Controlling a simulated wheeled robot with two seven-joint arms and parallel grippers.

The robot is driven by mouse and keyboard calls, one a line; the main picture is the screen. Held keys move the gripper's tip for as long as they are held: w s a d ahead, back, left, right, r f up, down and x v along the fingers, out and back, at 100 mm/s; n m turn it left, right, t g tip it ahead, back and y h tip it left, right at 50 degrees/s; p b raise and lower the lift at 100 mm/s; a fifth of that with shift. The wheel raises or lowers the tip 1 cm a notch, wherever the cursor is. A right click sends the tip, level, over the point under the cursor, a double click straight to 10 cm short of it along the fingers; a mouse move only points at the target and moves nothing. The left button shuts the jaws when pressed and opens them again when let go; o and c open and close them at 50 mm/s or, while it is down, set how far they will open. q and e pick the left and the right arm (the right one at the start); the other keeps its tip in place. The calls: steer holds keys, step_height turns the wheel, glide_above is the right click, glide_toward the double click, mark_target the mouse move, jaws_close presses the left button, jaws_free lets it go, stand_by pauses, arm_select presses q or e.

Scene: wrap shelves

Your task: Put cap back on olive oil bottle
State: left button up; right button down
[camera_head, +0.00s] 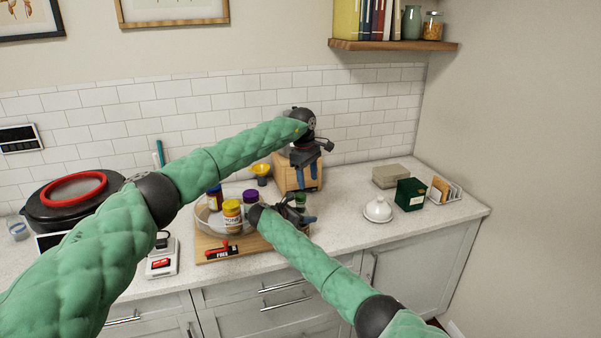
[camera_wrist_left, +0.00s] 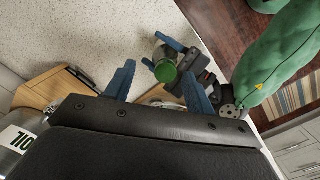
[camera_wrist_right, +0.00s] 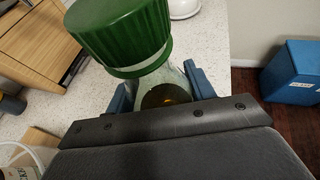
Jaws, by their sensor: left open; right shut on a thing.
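My right gripper (camera_head: 302,215) is shut on a clear glass bottle (camera_wrist_right: 152,72) above the counter. A ribbed green cap (camera_wrist_right: 122,32) sits at the top of this bottle, and it also shows in the head view (camera_head: 300,198). I cannot tell how firmly the cap is seated. A dark amber patch shows low in the glass between the fingers. My left gripper (camera_head: 307,172) is open, pointing down above the bottle. In the left wrist view the green cap (camera_wrist_left: 165,72) appears between its blue fingers, farther off. No label shows on the held bottle.
A silver container marked OIL (camera_wrist_left: 18,138) is near the left gripper.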

arm_select(q)
steer(key=n, duration=0.3)
steer(key=r+n, duration=0.1)
steer(key=n, duration=0.7)
steer(key=shift+w+a+r, duration=0.2)
steer(key=shift+a, duration=0.15)
steer(key=n, duration=0.4)
steer(key=shift+a+r, duration=0.15)
steer(key=n, duration=0.5)
steer(key=shift+w+a+n+y, duration=0.1)
steer(key=shift+a+n+y, duration=0.2)
steer(key=shift+n, duration=0.1)
steer(key=n, duration=0.5)
steer(key=shift+a, duration=0.1)
steer(key=n, duration=0.5)
steer(key=shift+a+n, duration=0.2)
steer(key=shift+n, duration=0.2)
steer(key=n, duration=0.5)
steer(key=shift+y, duration=0.3)
steer(key=n, duration=0.5)
steer(key=shift+a+n, duration=0.1)
steer(key=shift+n, duration=0.3)
